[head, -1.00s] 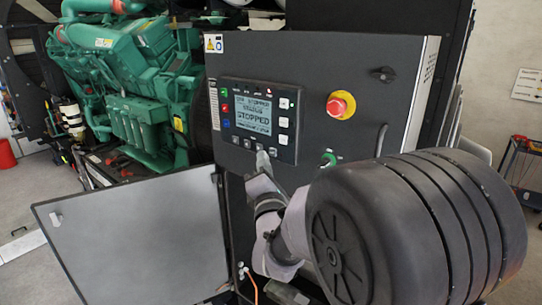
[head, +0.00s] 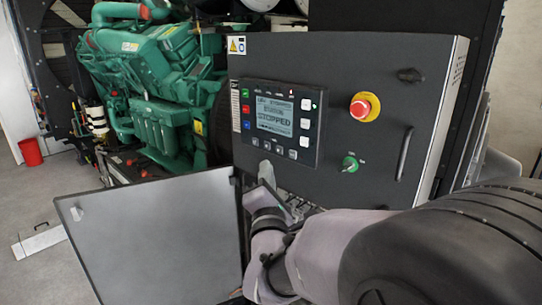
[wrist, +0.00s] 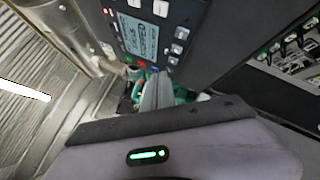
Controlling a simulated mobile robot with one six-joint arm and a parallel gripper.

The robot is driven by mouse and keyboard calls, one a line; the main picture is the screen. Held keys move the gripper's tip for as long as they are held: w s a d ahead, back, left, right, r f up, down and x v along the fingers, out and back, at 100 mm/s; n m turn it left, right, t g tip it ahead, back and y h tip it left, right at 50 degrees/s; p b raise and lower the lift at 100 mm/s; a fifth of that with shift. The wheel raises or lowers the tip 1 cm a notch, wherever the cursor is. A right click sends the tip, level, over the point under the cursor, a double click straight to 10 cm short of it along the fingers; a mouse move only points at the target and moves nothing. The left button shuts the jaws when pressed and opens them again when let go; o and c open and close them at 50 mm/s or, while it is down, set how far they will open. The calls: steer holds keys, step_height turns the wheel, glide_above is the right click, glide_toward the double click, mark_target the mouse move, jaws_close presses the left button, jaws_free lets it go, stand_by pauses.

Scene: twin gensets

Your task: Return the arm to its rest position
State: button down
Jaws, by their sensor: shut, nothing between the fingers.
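My gripper (head: 265,170) is shut and empty. In the head view its pale tip shows just below the controller with its screen (head: 275,122), in front of the lower left of the dark control panel (head: 340,65). Whether it touches the panel cannot be told. In the wrist view the closed fingers (wrist: 157,92) point away past the controller (wrist: 150,32). My arm runs from the lower right of the head view, and its large dark rounded link hides the panel's lower right.
An open grey door (head: 150,240) stands left of my gripper. A green engine (head: 160,75) stands behind. A red bucket (head: 31,151) sits on open floor at left.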

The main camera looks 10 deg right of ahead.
steer(key=s+f+m+g+y+b, duration=0.3)
steer(key=s+f+m+g+b, duration=0.3)
steer(key=f+m+b, duration=0.65)
steer(key=s+a+f+m+g+y+b, duration=0.1)
steer(key=s+f+m+g+b, duration=0.2)
steer(key=s+f+m, duration=0.4)
steer(key=s+a+f+m+g+y+b, duration=0.1)
steer(key=s+f+m+g+b, duration=0.2)
steer(key=s+f, duration=0.9)
steer(key=s+m+g, duration=0.2)
steer(key=s+m, duration=0.2)
steer(key=s, duration=0.1)
steer(key=shift+s+f+y, duration=0.3)
steer(key=shift+s, duration=0.1)
steer(key=c, duration=2.1)
jaws_free()
